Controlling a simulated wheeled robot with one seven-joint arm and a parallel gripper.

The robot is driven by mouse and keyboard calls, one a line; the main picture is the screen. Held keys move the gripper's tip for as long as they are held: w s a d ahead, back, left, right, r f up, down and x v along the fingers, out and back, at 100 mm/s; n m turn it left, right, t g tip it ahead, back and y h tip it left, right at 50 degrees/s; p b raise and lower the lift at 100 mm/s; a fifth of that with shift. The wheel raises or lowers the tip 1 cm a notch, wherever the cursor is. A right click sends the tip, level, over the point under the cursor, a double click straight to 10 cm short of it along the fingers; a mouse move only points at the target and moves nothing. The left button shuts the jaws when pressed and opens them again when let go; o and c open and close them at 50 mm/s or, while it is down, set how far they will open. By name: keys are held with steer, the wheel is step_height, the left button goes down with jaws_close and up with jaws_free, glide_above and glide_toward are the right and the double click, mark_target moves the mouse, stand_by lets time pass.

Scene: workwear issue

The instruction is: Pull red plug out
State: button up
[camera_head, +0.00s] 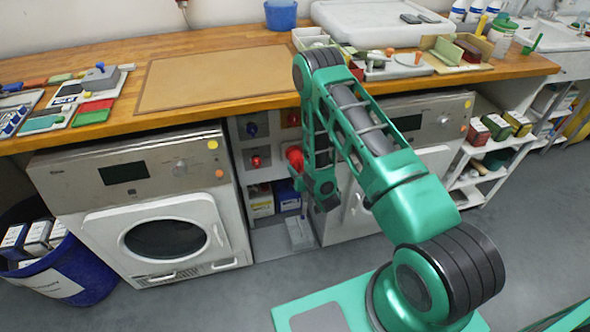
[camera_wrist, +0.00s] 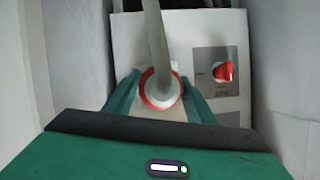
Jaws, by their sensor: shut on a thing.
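The red plug (camera_wrist: 160,88) is in the middle of the wrist view, seen from its back end, with a red rim, a pale centre and a grey cable (camera_wrist: 155,35) rising from it. The teal fingers of my gripper (camera_wrist: 160,98) are on both sides of it, shut on it. In the head view the red plug (camera_head: 295,157) shows at the panel (camera_head: 272,142) between the two machines, beside my gripper (camera_head: 304,178). My arm partly hides that area. Whether the plug is still seated in its socket cannot be told.
A red switch (camera_wrist: 224,72) on a grey plate is right of the plug. Blue and red fittings (camera_head: 257,162) are on the panel's left. A washing machine (camera_head: 150,205) stands left, another (camera_head: 430,130) right, under the wooden worktop (camera_head: 190,45). Boxes (camera_head: 262,204) sit below the panel.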

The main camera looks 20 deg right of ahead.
steer(key=o, duration=1.3)
steer(key=v, duration=1)
steer(key=shift+s, duration=0.35)
steer(key=shift+d+r, duration=0.1)
steer(key=shift+r, duration=0.05)
